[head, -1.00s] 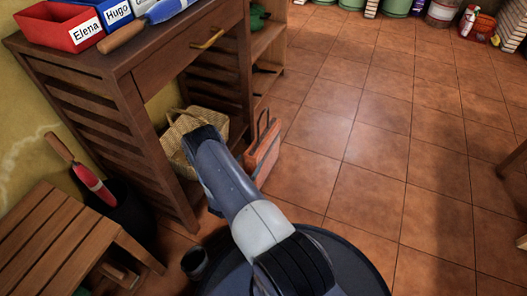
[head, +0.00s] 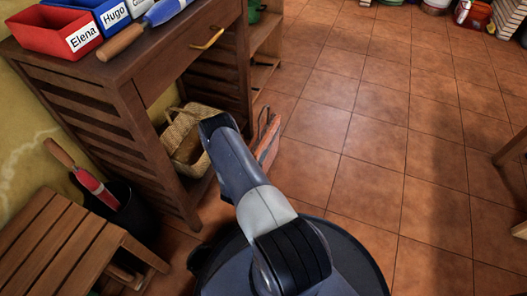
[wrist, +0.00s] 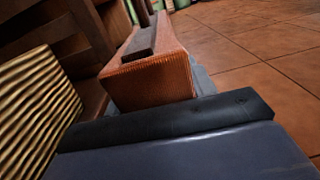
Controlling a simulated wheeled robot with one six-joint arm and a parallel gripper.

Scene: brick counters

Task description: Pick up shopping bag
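The shopping bag appears to be the orange-red bag (head: 268,142) with dark upright handles, on the tiled floor at the right end of the wooden workbench. My arm covers its left and lower part in the head view. In the wrist view the bag (wrist: 150,78) is close, with a ribbed orange end and a dark strap on top. My gripper (wrist: 175,121) shows as a dark bar and grey-blue body just in front of the bag. Its fingertips are not clear, and I cannot tell whether it touches the bag.
A woven basket (head: 180,128) sits under the workbench (head: 128,85), left of my arm; its weave shows in the wrist view (wrist: 35,105). A slatted stool (head: 60,240) and a dark bin (head: 130,215) stand at lower left. Open tiled floor (head: 370,140) lies to the right.

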